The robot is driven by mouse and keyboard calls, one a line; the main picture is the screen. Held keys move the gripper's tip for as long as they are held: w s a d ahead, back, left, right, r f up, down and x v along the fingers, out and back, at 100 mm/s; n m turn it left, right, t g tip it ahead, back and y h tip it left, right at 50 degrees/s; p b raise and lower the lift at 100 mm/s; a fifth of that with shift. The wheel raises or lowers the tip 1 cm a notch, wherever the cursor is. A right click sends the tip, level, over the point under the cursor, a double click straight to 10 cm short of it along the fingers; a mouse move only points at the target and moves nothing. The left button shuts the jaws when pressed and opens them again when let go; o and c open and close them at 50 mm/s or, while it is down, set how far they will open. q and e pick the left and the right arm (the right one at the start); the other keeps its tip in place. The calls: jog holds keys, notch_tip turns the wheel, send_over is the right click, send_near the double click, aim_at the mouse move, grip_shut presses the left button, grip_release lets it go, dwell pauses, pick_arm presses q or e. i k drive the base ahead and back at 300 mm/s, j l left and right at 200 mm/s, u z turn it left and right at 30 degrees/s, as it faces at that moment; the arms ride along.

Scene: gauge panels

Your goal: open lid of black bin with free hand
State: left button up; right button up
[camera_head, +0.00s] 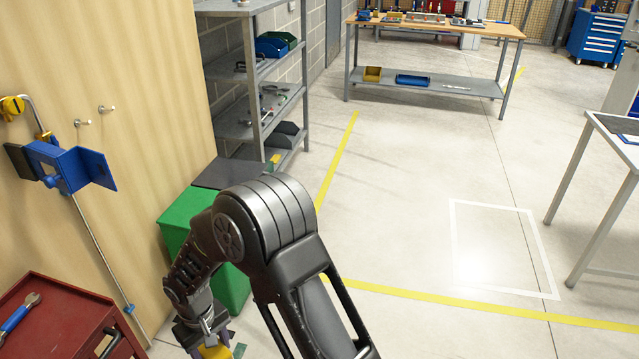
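A green bin (172,236) with a flat dark grey lid (232,173) stands on the floor by the wooden wall. I see no all-black bin. An arm, which I take as my right, rises from the bottom middle and bends at a black elbow in front of the bin, hiding much of its front. Its forearm runs down and left to my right gripper (207,345), cut off by the bottom edge. Something yellow (216,352) shows at its fingers; whether it is gripped is unclear. My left gripper is out of view.
A red cart (60,322) with a wrench (20,312) stands at the lower left. A blue bracket (66,166) is on the wooden wall (130,60). A grey shelf (252,80) stands behind the bin.

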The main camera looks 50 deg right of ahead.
aim_at(222, 173)
jog(key=i+l+z, duration=0.25)
jog(key=l+z, duration=0.15)
jog(key=i+l+z, duration=0.65)
jog(key=z, duration=0.2)
jog(key=i+l, duration=0.25)
jog(key=i, duration=0.3)
jog(key=i+l+z, duration=0.15)
jog(key=i, duration=0.4)
jog(key=i+l, duration=0.3)
jog(key=i, duration=0.25)
jog(key=i+l+z, duration=0.1)
jog(key=i, duration=0.45)
jog(key=l, duration=0.1)
